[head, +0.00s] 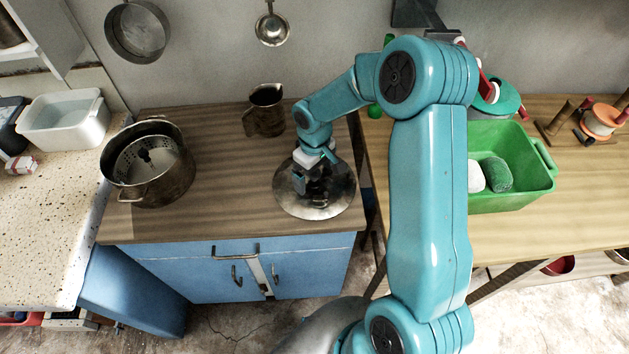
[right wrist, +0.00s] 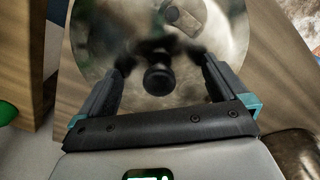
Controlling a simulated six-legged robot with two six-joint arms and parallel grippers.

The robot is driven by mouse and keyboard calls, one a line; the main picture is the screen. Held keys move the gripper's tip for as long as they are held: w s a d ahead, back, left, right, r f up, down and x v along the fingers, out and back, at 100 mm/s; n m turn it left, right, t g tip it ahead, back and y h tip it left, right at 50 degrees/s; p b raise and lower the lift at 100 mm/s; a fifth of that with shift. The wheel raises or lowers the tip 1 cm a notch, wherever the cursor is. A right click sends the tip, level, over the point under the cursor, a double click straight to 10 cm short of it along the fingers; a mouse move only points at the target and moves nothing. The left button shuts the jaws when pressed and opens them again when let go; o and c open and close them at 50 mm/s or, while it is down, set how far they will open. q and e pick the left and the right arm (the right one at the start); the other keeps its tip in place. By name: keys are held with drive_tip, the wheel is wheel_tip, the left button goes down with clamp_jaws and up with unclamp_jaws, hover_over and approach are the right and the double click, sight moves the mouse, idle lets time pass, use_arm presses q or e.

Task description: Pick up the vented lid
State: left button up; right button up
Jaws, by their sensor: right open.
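The lid (head: 290,198) is a round, shiny metal disc lying on the wooden worktop, right of the pot. It also shows in the right wrist view (right wrist: 105,40), with a dark round knob (right wrist: 158,82) at its middle. My right gripper (head: 318,187) points down over the lid. In the right wrist view its two fingers (right wrist: 166,62) are apart, one on each side of the knob, with gaps visible between. My left gripper is not in view.
A metal pot (head: 165,188) with a perforated insert stands at the left of the worktop (head: 225,195). A dark jug (head: 265,112) stands behind the lid. A green bin (head: 515,195) holding a white and a green item sits on the right table. The worktop between pot and lid is clear.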

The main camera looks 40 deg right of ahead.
clamp_jaws()
